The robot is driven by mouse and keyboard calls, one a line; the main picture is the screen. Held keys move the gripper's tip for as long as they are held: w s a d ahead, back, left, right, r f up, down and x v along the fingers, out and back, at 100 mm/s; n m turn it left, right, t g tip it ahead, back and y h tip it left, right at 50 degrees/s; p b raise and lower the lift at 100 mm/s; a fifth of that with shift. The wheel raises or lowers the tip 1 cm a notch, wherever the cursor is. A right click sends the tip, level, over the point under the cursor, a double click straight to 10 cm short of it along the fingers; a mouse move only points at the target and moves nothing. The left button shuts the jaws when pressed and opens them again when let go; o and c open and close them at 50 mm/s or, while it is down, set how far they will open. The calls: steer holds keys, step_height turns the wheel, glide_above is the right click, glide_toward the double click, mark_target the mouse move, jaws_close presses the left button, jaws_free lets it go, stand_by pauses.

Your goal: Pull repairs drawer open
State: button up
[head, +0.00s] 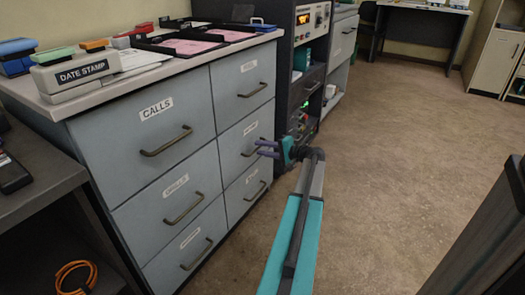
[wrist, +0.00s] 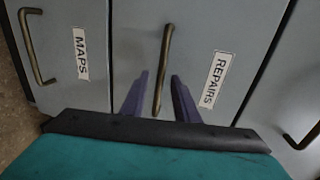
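The repairs drawer (wrist: 205,55) is a grey-blue front with a white REPAIRS label (wrist: 215,79) in the wrist view. It looks shut, flush with its neighbours. Its bronze bar handle (wrist: 163,68) lies between the two purple fingers of my gripper (wrist: 160,76), with a visible gap on each side. My gripper is open. In the head view my gripper (head: 259,148) is at the middle drawer (head: 232,146) of the right column, with its fingertips by that handle. The handle is partly hidden there, and the label is too small to read surely.
The maps drawer (wrist: 68,25) adjoins on the left in the wrist view. The calls drawer (head: 160,134) and other shut drawers surround it. Trays (head: 185,43) and stamps (head: 75,72) sit on the cabinet top. A dark equipment rack (head: 302,85) stands beyond. The floor (head: 400,150) at right is clear.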

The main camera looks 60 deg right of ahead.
steer(key=shift+w, duration=0.1)
steer(key=shift+c, duration=0.4)
jaws_close()
